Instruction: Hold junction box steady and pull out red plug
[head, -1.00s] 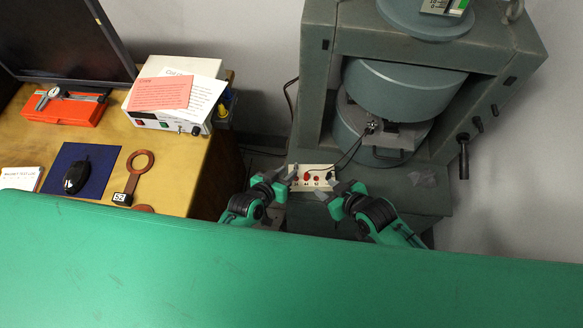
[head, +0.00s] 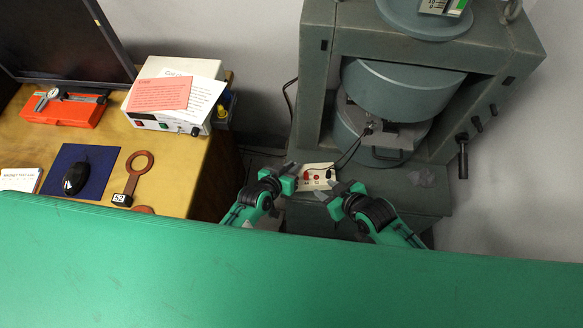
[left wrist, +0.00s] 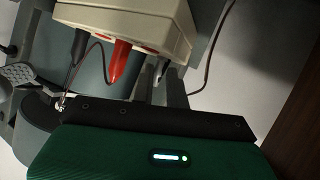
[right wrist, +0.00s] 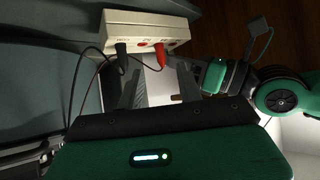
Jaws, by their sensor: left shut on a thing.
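The cream junction box (head: 318,169) sits tilted on the grey ledge in front of the magnet. In the left wrist view the box (left wrist: 125,22) fills the top.
Dark leads run from the box to the magnet (head: 400,90) behind. The desk (head: 180,170) with mouse, caliper and power supply (head: 165,122) stands left. A green surface (head: 290,270) crosses the front.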

